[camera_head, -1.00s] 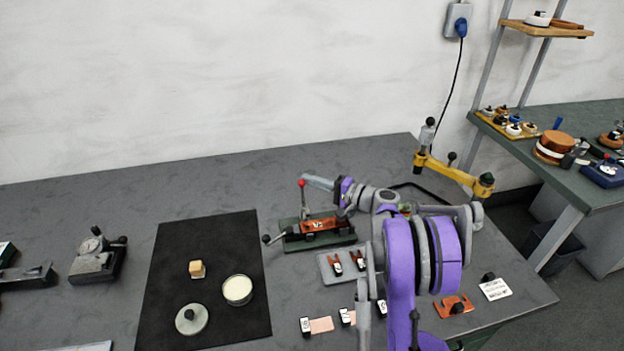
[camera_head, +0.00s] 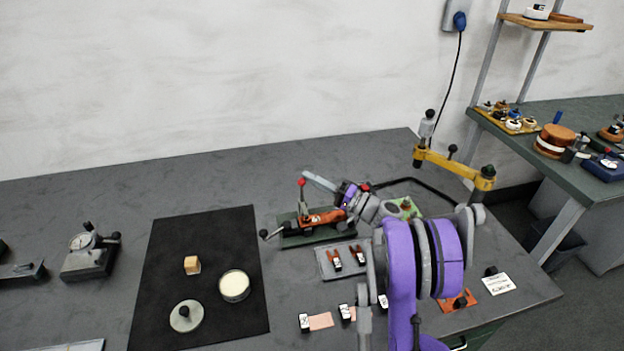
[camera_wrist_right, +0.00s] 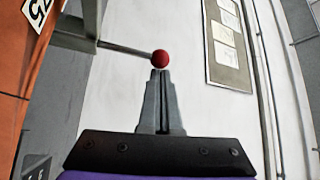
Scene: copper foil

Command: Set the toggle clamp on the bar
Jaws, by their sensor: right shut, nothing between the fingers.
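The toggle clamp (camera_head: 303,198) stands on a green base (camera_head: 296,240) near the middle of the bench. Its lever stands roughly upright with a red ball on top, which also shows in the wrist view (camera_wrist_right: 161,58). The copper bar (camera_head: 318,217) lies across the base, partly hidden by my wrist. My right gripper (camera_head: 307,176) is shut and empty, its fingertips close to the red ball. In the wrist view the closed fingertips (camera_wrist_right: 160,75) point at the ball; whether they touch it I cannot tell. My left gripper is out of view.
A tray with copper pieces (camera_head: 322,265) lies in front of the clamp. A black lever with a ball end (camera_head: 264,233) sticks out left of the base. A black mat (camera_head: 215,300) with a round tin (camera_head: 234,285) is at left. A yellow arm stand (camera_head: 455,168) rises behind right.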

